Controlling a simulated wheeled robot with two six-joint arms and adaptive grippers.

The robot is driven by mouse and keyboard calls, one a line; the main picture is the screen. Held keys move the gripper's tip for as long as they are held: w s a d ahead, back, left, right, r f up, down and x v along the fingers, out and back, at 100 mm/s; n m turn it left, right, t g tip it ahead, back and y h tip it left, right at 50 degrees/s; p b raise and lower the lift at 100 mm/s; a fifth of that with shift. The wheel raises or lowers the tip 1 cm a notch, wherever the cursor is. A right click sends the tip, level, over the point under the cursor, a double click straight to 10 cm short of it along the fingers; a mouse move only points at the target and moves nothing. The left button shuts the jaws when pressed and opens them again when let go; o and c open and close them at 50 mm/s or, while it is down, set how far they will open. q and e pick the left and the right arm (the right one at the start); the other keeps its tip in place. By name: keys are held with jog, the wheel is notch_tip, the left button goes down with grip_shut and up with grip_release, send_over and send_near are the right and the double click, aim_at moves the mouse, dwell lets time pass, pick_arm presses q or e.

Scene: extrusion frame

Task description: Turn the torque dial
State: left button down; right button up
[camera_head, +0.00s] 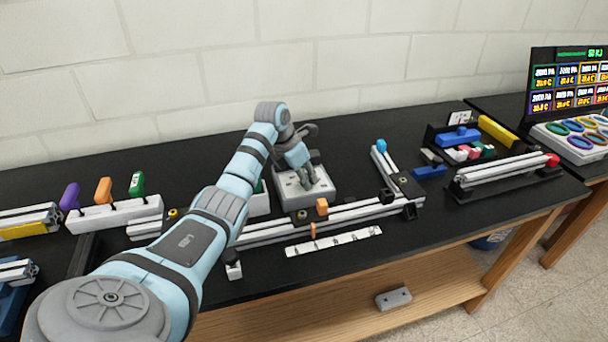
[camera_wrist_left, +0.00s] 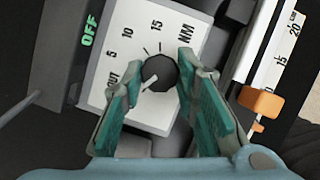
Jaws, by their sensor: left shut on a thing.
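The torque dial (camera_wrist_left: 158,74) is a dark round knob with a white pointer mark, on a white plate (camera_wrist_left: 130,50) marked 5, 10, 15 and NM. The pointer aims to the lower left, towards lettering partly hidden by a finger. My left gripper (camera_wrist_left: 155,88) has one finger on each side of the dial and is shut on it. In the head view my left gripper (camera_head: 306,180) reaches down onto the pale dial box (camera_head: 321,194) at the back of the bench, and the dial is hidden there. My right gripper is not in view.
A green OFF readout (camera_wrist_left: 90,30) shows beside the plate. The extrusion rail with an orange slider (camera_head: 322,206) lies in front of the dial box. A white scale strip (camera_head: 334,241) lies nearer the front edge. Purple, orange and green handled tools (camera_head: 137,183) stand left.

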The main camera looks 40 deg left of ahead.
pick_arm(q)
jog(key=shift+w+m+h, duration=0.1)
jog(key=shift+m+h, duration=0.3)
jog(key=shift+m, duration=0.7)
jog(key=shift+m+g+h+b, duration=0.4)
jog(key=shift+m+b, duration=0.35)
jog(key=shift+m, duration=0.35)
jog(key=c, duration=1.2)
grip_release()
jog(key=shift+w, duration=0.1)
jog(key=shift+c, duration=0.2)
jog(key=v, duration=1.2)
